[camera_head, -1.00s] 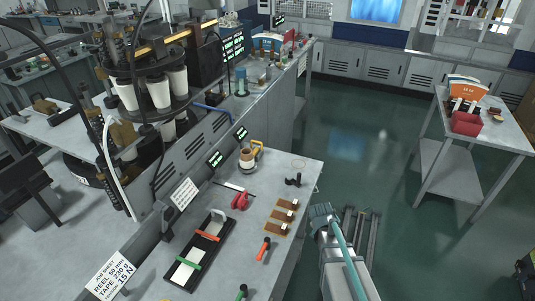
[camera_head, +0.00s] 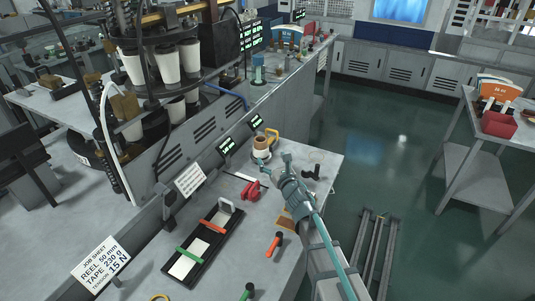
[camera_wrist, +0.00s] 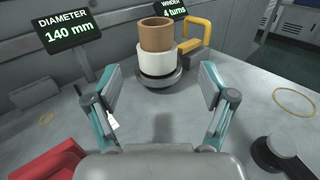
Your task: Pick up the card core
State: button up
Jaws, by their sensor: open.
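A brown cylinder (camera_wrist: 157,35), which looks like the card core, stands upright on a white cylinder (camera_wrist: 158,60) on a round grey base. In the head view the brown cylinder (camera_head: 262,141) is near the bench's back edge, just beyond my gripper (camera_head: 275,162). In the wrist view my gripper (camera_wrist: 160,85) is open and empty. Its fingertips are spread wider than the cylinders and lie in front of them, apart from them. The far side and bottom of the brown cylinder are hidden.
A yellow handle (camera_wrist: 194,38) stands close to the right of the cylinders. A red object (camera_wrist: 48,163) lies lower left, and a dark knobbed piece (camera_wrist: 283,153) lower right. A diameter display (camera_wrist: 72,31) stands behind left. The bench directly before the cylinders is clear.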

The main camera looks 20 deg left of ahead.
aim_at(263, 148)
jog(key=p+x, duration=0.2)
jog(key=x, duration=0.3)
jog(key=p+x, duration=0.2)
jog(key=x, duration=0.3)
jog(key=shift+a+f, duration=0.15)
jog(key=shift+a, duration=0.3)
jog(key=c, duration=1.4)
jog(key=shift+o, duration=0.2)
